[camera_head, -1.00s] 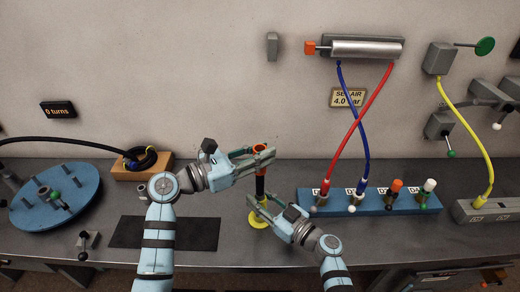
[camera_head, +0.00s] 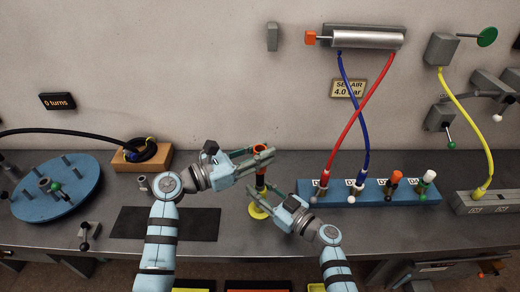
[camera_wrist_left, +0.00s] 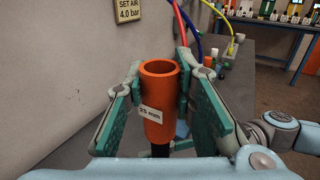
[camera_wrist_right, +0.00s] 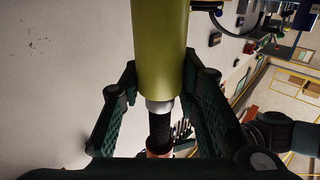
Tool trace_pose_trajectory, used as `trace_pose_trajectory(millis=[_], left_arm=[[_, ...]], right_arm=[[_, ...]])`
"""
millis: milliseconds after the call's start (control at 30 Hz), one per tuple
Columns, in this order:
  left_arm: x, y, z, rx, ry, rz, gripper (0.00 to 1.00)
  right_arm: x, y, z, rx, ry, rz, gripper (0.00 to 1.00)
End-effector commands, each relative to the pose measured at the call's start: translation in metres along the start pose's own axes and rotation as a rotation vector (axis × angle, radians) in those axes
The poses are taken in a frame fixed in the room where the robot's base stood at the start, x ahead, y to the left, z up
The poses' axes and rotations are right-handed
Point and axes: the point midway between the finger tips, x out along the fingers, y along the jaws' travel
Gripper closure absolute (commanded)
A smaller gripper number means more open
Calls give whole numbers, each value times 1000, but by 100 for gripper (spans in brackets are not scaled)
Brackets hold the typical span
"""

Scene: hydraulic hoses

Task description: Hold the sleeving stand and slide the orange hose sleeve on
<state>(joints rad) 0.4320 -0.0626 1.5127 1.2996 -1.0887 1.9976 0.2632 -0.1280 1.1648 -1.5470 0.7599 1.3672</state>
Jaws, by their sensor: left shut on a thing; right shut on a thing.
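The orange sleeve (camera_head: 259,147) is upright, held between the fingers of my left gripper (camera_head: 258,160). In the left wrist view the sleeve (camera_wrist_left: 160,85) shows an open top and a "25 mm" label, with a black part below it. The sleeving stand (camera_head: 258,212) has a yellow foot on the bench, and my right gripper (camera_head: 267,200) is shut on the stand low down. In the right wrist view the stand's yellow part (camera_wrist_right: 160,45), a silver collar and a black hose show between the fingers. The sleeve's lower end sits around the black hose there.
A black mat (camera_head: 165,224) lies left of the stand. A blue block (camera_head: 375,193) with hose ports stands to the right, with red and blue hoses rising from it. A blue turntable (camera_head: 55,190) and a wooden box (camera_head: 155,168) are farther left.

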Motion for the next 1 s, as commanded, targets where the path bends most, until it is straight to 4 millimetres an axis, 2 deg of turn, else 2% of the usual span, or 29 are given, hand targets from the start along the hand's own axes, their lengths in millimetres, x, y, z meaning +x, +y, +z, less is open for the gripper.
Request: trace_pose_trajectory(millis=[1000], left_arm=[[0,0,-31,-1,0,0,100]], right_arm=[[0,0,1,0,-1,0,100]])
